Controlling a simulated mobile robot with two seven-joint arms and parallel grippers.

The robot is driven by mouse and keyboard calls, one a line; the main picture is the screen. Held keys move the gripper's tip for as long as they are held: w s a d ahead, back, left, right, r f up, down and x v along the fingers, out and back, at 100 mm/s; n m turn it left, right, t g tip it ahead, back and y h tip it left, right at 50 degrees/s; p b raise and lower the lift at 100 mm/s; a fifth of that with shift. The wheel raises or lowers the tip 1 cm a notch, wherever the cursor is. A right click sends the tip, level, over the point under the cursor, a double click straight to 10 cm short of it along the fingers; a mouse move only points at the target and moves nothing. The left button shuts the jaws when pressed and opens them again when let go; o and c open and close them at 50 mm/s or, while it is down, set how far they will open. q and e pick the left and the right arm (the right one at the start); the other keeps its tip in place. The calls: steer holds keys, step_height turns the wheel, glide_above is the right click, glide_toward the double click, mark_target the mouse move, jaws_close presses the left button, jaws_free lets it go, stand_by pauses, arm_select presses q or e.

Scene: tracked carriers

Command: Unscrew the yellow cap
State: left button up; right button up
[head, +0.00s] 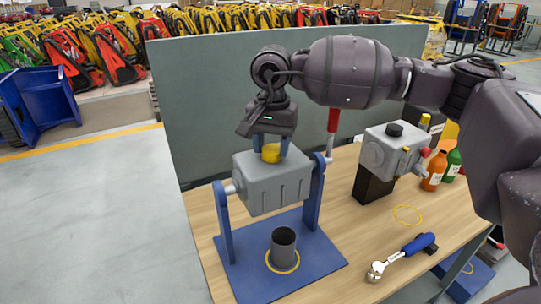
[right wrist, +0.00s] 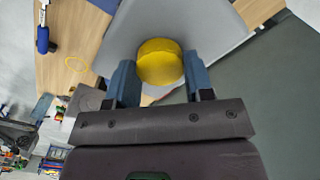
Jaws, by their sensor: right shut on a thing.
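The yellow cap (head: 271,153) sits on top of a grey box-shaped housing (head: 275,190), which hangs between two blue uprights on a blue stand. My right gripper (head: 271,146) points down at the cap, with one blue finger on each side of it. In the right wrist view the round cap (right wrist: 159,62) lies between the two blue fingertips, and the jaws are shut on it. The cap appears seated on the housing; its thread is hidden. My left gripper is in neither view.
A dark grey cup (head: 283,246) stands on the blue base below the housing. A ratchet wrench (head: 402,256) lies on the wooden table, right of the stand. A second grey unit (head: 390,150) and several bottles stand farther right. A grey panel (head: 210,110) rises behind.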

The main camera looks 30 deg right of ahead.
steer(key=n+b, duration=0.1)
steer(key=n, duration=0.2)
steer(key=shift+f, duration=0.2)
steer(key=shift+r+n, duration=0.1)
steer(key=shift+n, duration=0.3)
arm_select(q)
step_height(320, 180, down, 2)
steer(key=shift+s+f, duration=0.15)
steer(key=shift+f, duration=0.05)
arm_select(e)
steer(key=n+b, duration=0.1)
steer(key=n, duration=0.1)
steer(key=n+b, duration=0.2)
steer(key=n, duration=0.1)
steer(key=n+b, duration=0.2)
steer(key=n, duration=0.1)
steer(key=shift+f, duration=0.3)
steer(key=shift+r+n+b, duration=0.15)
steer(key=shift+n+b, duration=0.15)
steer(key=shift+n, duration=0.5)
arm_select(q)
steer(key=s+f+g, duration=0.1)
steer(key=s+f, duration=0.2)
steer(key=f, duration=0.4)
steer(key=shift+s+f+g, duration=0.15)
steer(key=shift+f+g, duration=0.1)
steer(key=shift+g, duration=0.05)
arm_select(e)
steer(key=shift+r, duration=0.2)
steer(key=o, duration=0.8)
